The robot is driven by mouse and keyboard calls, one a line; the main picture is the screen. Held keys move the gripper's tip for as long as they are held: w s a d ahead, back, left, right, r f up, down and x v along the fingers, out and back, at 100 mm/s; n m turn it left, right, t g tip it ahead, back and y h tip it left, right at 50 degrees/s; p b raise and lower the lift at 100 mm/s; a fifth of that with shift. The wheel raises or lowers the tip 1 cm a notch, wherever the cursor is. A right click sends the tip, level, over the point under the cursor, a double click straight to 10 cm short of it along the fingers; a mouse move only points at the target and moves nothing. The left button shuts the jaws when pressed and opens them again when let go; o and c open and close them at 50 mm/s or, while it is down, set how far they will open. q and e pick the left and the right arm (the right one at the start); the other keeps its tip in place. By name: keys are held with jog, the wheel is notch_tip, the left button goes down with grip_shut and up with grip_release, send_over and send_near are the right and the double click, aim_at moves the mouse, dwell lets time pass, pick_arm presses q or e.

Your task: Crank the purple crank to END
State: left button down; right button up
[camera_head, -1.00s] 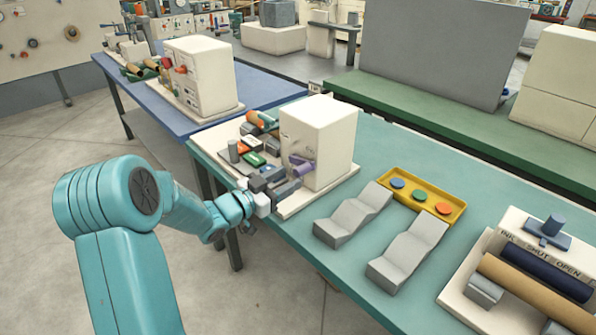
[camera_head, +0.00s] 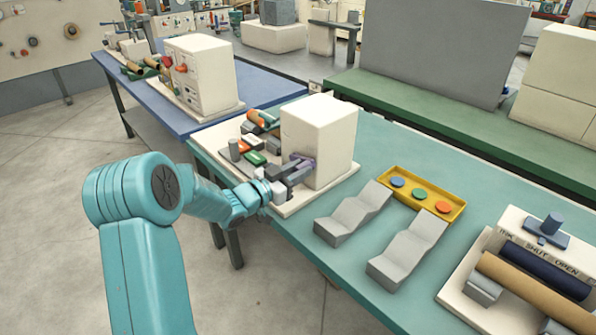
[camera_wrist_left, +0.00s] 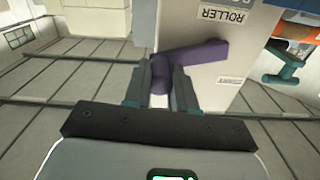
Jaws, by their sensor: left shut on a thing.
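The purple crank (camera_head: 300,160) sits on the front side of the white box-shaped winder (camera_head: 322,135). In the left wrist view the crank (camera_wrist_left: 200,55) has an arm reaching right across the white face and a handle end pointing down between my fingers. My left gripper (camera_head: 294,172) is shut on that handle, and its fingers also show in the left wrist view (camera_wrist_left: 160,85). The face carries a ROLLER label (camera_wrist_left: 222,15) and a second label (camera_wrist_left: 230,80) too small to read. No END mark can be made out. My right gripper is not in view.
Several small coloured and grey parts (camera_head: 256,158) lie on the base left of the winder. Two grey stepped blocks (camera_head: 352,212) and a yellow tray (camera_head: 440,188) with coloured discs stand to the right. A roller unit (camera_head: 520,268) is at the far right.

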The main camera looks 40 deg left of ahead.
pick_arm(q)
jog(key=shift+r+n, duration=0.25)
jog(key=shift+n, duration=0.15)
jog(key=c, duration=0.9)
grip_release()
jog(key=s, duration=1.1)
jog(key=s+a+b, duration=0.1)
jog(key=s, duration=0.4)
jog(key=shift+s+a, duration=0.1)
jog(key=shift+s, duration=0.05)
